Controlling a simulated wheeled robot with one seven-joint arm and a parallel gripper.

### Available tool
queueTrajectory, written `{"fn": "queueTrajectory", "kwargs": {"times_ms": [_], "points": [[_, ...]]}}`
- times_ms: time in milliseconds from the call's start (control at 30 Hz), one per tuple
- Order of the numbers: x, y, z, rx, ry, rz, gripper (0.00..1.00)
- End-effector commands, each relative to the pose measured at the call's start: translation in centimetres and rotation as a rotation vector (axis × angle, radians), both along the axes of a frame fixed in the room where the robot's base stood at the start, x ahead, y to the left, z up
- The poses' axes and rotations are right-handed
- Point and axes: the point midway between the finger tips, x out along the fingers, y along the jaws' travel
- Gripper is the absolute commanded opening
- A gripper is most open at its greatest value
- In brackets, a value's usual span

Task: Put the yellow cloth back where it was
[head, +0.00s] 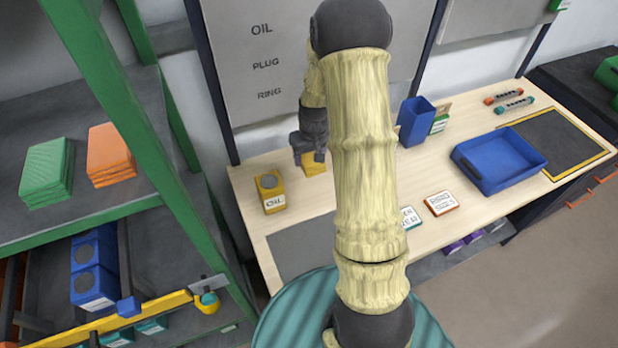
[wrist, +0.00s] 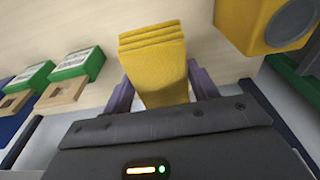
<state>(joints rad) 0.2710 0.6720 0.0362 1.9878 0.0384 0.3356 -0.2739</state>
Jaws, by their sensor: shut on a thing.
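The folded yellow cloth (wrist: 155,60) is between the two purple fingers of my gripper (wrist: 163,90) in the wrist view. The gripper is shut on it, and its layered folded edge points away from the palm. In the head view the yellow cloth (head: 315,164) shows below my gripper (head: 312,153), at the back left of the wooden bench, partly hidden by the gripper. I cannot tell whether it touches the bench. On the shelf at the left lie a green folded stack (head: 47,172) and an orange folded stack (head: 110,155), with bare shelf beside the orange one.
A yellow OIL container (head: 271,192) stands close left of the cloth; it also shows in the wrist view (wrist: 270,25). A blue upright bin (head: 415,122), blue tray (head: 498,162) and two labelled cards are further right. A green post (head: 110,110) stands before the shelf.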

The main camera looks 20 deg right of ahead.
Motion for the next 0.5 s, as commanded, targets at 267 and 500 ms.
{"fn": "queueTrajectory", "kwargs": {"times_ms": [267,500], "points": [[-0.1,0.0,-4.3,0.001,0.005,-0.001,0.37],[0.0,0.0,-5.0,0.0,0.001,0.0,0.37]]}}
